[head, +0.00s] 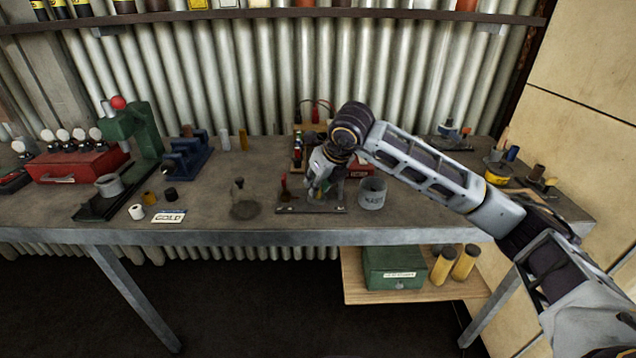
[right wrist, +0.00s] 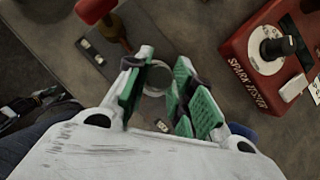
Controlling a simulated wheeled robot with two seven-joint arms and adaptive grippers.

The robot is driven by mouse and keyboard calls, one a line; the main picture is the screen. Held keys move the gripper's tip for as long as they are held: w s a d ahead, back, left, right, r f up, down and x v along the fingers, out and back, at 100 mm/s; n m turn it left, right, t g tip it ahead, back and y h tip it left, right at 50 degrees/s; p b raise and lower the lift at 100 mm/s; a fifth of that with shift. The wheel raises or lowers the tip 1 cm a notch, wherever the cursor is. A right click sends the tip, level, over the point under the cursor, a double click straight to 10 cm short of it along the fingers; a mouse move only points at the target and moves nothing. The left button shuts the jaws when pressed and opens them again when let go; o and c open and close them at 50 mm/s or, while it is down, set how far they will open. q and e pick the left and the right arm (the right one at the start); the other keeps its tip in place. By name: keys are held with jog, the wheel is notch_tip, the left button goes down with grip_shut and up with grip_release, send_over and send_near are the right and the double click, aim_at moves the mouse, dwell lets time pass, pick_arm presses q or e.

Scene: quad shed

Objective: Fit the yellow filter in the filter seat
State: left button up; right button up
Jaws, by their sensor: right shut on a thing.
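My right gripper (head: 318,182) is low over a flat metal plate (head: 294,209) with a red-handled clamp (head: 284,188), near the bench's front edge. In the right wrist view its green-padded fingers (right wrist: 162,92) are closed about a small grey round thing (right wrist: 157,78), mostly hidden by the fingers. A yellow cylinder (head: 243,139) stands upright at the back of the bench, beside a pale one (head: 225,139). A short yellow piece (head: 150,198) lies near the GOLD card (head: 169,216). I cannot tell which part is the filter seat. My left gripper is out of view.
A red spark tester (right wrist: 270,65) is right of the gripper in the right wrist view. A grey tin (head: 372,194) stands close right of the plate. A green press (head: 140,130), blue vise (head: 186,160) and red box (head: 75,167) fill the left. A round dark stand (head: 244,210) is left of the plate.

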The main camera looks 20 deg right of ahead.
jog(key=o, duration=0.9)
jog(key=o, duration=0.4)
jog(key=shift+r, duration=0.1)
jog(key=shift+w+d, duration=0.1)
jog(key=shift+d, duration=0.05)
jog(key=shift+c, duration=0.5)
jog(key=shift+r, duration=0.25)
jog(key=shift+c, duration=0.3)
jog(key=shift+o, duration=0.7)
jog(key=shift+r+p, duration=1.7)
jog(key=shift+r, duration=1.5)
